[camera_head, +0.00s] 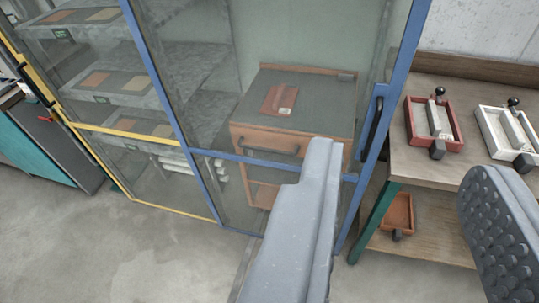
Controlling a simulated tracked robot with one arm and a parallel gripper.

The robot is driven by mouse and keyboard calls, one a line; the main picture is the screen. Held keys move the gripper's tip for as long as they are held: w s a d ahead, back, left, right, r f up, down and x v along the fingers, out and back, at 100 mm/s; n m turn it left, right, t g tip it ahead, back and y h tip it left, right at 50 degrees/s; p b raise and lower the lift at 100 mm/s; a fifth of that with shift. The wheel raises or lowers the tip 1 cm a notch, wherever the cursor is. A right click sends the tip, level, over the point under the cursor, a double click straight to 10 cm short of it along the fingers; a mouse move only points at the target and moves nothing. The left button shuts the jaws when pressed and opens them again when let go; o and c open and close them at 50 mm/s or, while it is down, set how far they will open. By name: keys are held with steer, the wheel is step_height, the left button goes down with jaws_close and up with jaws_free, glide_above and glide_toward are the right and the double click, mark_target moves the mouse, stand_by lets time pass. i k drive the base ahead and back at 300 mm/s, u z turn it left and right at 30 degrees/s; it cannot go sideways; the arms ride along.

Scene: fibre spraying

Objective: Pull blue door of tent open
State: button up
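The blue-framed door (412,50) of the tent has clear panels and fills the middle of the view. It looks shut, though a small gap could not be told. Its dark upright handle (372,128) sits on a blue plate at the door's right edge. My gripper (405,168) is open, with one grey finger in front of the door's lower right part and the other at the right picture edge. The handle shows above and between the fingers, nearer the left one. Nothing is held between them. The left finger hides part of the door's lower frame.
A yellow-framed door (125,133) stands left of the blue one, with shelves behind it. Inside is an orange cabinet (262,137). At right, a wooden bench (425,170) with teal legs holds a red tray (410,125) and a white tray (490,125). Floor at lower left is clear.

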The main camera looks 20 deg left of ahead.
mark_target(391, 91)
steer(key=k, duration=0.4)
steer(key=z, duration=0.45)
steer(key=i, duration=1.2)
steer(key=u, duration=0.45)
